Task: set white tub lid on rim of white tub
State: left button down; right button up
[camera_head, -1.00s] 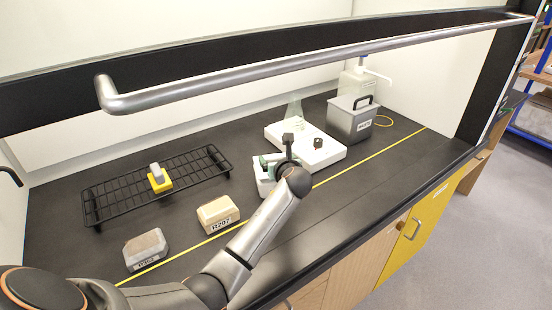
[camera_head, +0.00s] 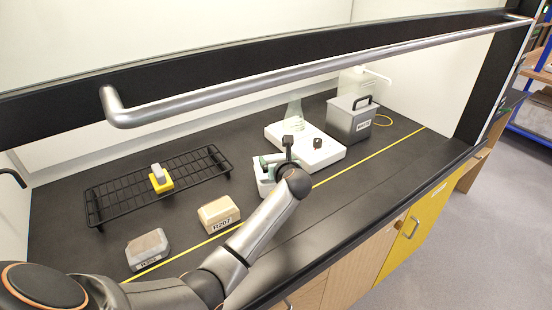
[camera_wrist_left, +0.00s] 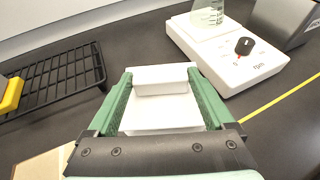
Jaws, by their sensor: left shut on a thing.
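My left gripper (camera_head: 271,161) is over a white box-shaped thing (camera_head: 263,184) at the middle of the bench, and the arm partly covers it. In the left wrist view, the green fingers of the left gripper (camera_wrist_left: 163,98) are shut on a white piece, which I take to be the white tub lid (camera_wrist_left: 160,115). A raised white block (camera_wrist_left: 163,78) shows between the fingertips. The white shapes overlap, so I cannot tell lid from white tub clearly, or whether the lid touches the rim. My right gripper is not in view.
A white stirrer plate (camera_head: 320,158) with a flask (camera_head: 294,112) stands close behind the gripper. A grey lidded bin (camera_head: 347,122) is further right. A black wire rack (camera_head: 120,196) and two labelled blocks, R207 (camera_head: 219,212) and another (camera_head: 147,247), lie left. A metal bar (camera_head: 300,70) crosses above.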

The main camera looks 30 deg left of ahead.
pick_arm(q)
jog(key=shift+f, duration=0.1)
dwell(0.3)
jog(key=shift+f, duration=0.55)
grip_release()
jog(key=v, duration=0.7)
dwell(0.4)
